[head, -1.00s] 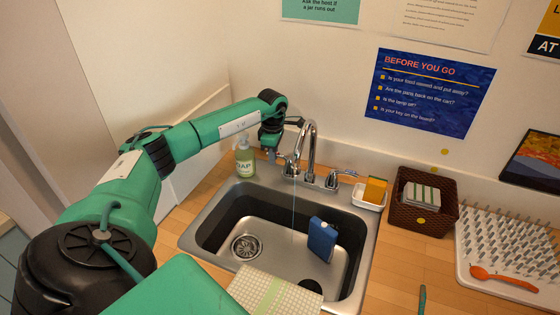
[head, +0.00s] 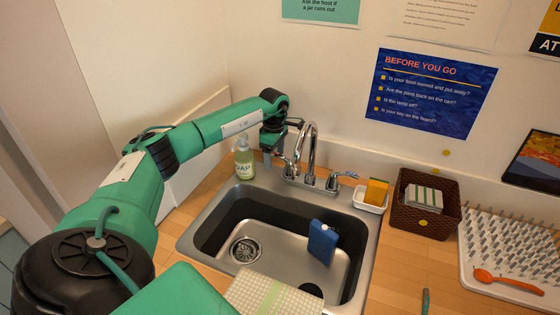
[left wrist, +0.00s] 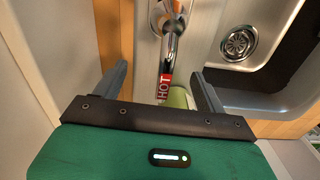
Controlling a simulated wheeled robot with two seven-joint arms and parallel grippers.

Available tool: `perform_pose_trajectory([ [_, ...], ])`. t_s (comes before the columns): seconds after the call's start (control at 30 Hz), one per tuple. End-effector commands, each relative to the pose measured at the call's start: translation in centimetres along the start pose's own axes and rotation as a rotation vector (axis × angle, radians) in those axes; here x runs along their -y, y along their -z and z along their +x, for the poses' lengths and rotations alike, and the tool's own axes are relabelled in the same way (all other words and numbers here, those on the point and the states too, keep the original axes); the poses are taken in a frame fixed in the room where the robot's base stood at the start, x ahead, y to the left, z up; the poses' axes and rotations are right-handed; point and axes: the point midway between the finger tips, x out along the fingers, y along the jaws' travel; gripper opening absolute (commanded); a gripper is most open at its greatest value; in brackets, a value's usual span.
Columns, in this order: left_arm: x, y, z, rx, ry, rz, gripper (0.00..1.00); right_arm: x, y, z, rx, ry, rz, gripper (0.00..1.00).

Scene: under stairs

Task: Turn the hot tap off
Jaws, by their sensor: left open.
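The hot tap handle (left wrist: 166,82), with a red HOT label, lies between the spread fingers of my left gripper (left wrist: 160,84) in the left wrist view. The fingers stand apart from it on both sides. In the head view my left gripper (head: 272,155) hangs at the left side of the chrome faucet (head: 311,145) and partly hides the hot handle. The other handle (head: 338,180) is on the right of the spout. I see no water stream under the spout now. My right gripper is out of view.
A green soap bottle (head: 244,160) stands close to the left of my left gripper. The sink (head: 209,212) holds a blue sponge-like item (head: 322,242). A white dish with a sponge (head: 376,192), a brown basket (head: 425,208) and a drying rack (head: 480,285) sit to the right.

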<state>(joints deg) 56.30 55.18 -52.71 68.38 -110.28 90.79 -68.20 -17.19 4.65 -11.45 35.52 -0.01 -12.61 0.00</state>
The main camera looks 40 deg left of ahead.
Motion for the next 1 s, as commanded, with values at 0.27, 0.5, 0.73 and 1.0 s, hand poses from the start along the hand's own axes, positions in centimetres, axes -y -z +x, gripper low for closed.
perform_pose_trajectory([
  [0.27, 0.0, 0.0, -0.2, -0.001, 0.001, -0.001, 0.73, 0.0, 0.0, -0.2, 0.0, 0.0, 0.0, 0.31],
  [0.5, 0.0, 0.1, -2.8, -0.001, 0.0, -0.002, 0.73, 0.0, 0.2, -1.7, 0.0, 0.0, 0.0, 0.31],
  [0.73, 0.0, 0.1, -5.6, -0.001, 0.0, -0.001, 0.73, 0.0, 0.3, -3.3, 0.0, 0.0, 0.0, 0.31],
  [1.0, 0.0, 0.0, -7.0, 0.0, 0.001, -0.001, 0.73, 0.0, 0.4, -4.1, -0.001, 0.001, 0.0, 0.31],
])
